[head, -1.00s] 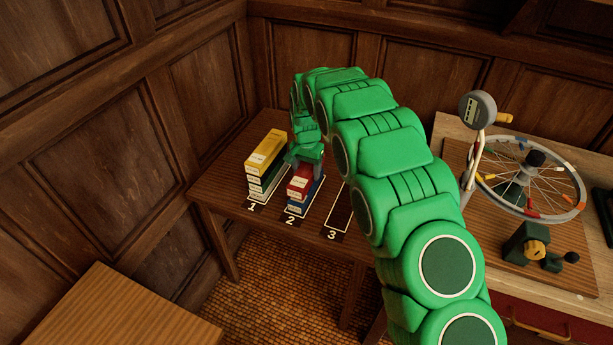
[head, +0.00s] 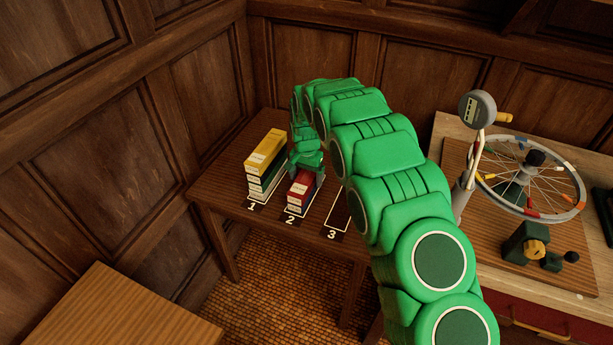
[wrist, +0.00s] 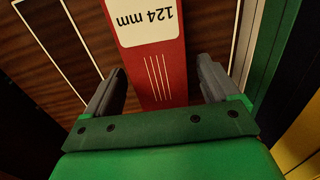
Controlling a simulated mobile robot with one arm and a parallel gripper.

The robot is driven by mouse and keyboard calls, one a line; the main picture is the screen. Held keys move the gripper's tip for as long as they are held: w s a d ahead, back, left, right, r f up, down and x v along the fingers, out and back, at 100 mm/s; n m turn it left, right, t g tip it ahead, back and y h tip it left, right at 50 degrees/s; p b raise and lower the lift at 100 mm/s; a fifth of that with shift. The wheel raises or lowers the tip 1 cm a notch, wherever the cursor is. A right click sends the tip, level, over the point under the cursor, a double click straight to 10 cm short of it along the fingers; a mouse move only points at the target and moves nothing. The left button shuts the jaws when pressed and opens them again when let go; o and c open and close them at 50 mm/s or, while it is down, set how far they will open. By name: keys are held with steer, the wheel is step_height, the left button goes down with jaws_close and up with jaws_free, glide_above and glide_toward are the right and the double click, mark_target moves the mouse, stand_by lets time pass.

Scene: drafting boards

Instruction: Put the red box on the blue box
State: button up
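The red box (head: 302,188) lies in the area marked 2, its labelled end toward the front of the table. My gripper (head: 307,167) is over the rear part of the red box. In the wrist view my gripper (wrist: 162,75) is open, its fingers either side of the red box (wrist: 158,65), with a clear gap at the right finger.
A stack with a yellow box (head: 266,150) on top stands in area 1, close to the left. Area 3 (head: 337,212) at the right looks empty where visible. A bench with a spoked wheel (head: 530,178) stands further right. Wood-panelled walls close off the back and left.

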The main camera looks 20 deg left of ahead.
mark_target(307, 176)
step_height(307, 176, up, 12)
steer(key=shift+r, duration=0.15)
stand_by(0.7)
steer(key=s+d+r, duration=0.4)
steer(key=d+r, duration=0.2)
steer(key=d, duration=0.4)
steer(key=s+d+r, duration=0.5)
steer(key=d, duration=0.6)
steer(key=s+d+r, duration=0.4)
steer(key=d+r, duration=0.2)
steer(key=d, duration=0.4)
steer(key=s+d, duration=0.4)
steer(key=s, duration=0.6)
steer(key=s+d+g, duration=0.1)
steer(key=s+d, duration=0.4)
steer(key=s, duration=0.5)
steer(key=s+d, duration=0.5)
steer(key=s, duration=0.5)
steer(key=shift+s+r+g, duration=0.2)
steer(key=shift+s+g, duration=0.1)
steer(key=shift+g, duration=0.1)
